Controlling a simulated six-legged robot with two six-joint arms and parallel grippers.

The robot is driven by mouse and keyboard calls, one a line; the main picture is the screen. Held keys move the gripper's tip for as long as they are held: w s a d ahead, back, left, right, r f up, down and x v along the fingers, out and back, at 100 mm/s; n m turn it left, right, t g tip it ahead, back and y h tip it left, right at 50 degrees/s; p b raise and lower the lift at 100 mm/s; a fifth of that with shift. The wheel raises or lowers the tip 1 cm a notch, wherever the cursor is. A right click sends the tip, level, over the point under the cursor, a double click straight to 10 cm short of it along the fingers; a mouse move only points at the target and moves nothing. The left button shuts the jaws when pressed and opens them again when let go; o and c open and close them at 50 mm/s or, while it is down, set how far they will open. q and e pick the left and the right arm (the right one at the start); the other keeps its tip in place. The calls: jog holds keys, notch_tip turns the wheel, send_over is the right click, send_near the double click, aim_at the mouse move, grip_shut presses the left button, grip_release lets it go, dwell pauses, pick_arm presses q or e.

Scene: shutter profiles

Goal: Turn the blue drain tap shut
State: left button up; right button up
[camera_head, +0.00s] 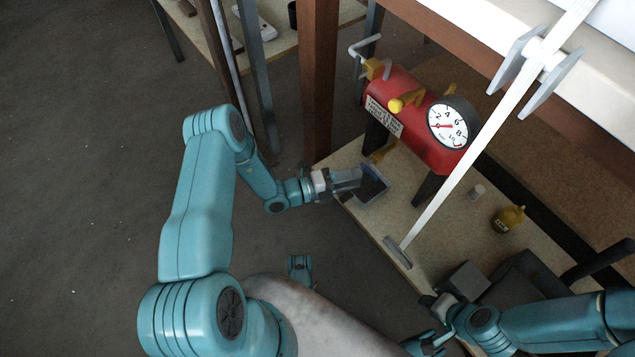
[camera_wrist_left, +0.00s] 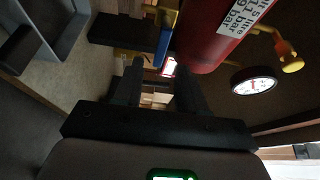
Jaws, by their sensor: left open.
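The blue drain tap (camera_wrist_left: 165,45) shows in the left wrist view as a blue lever on a yellow fitting, beside the underside of the red tank (camera_wrist_left: 215,35). In the head view the red tank (camera_head: 395,95) stands on dark legs; the blue lever cannot be made out there. My left gripper (camera_head: 350,180) is at the bench's left edge, below the tank. In the left wrist view its two dark fingers (camera_wrist_left: 158,78) are apart with nothing between them, and the tap lies beyond their tips. My right gripper (camera_head: 432,303) is low at right, its jaws unclear.
A round gauge (camera_head: 450,124) faces out from the tank. A white bar (camera_head: 470,150) slants across the bench. A yellow bottle (camera_head: 509,218) and small cylinder (camera_head: 477,191) stand at right. A brown post (camera_head: 319,80) rises behind.

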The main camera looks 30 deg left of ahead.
pick_arm(q)
jog(key=v, duration=1)
jog(key=shift+s+a, duration=0.1)
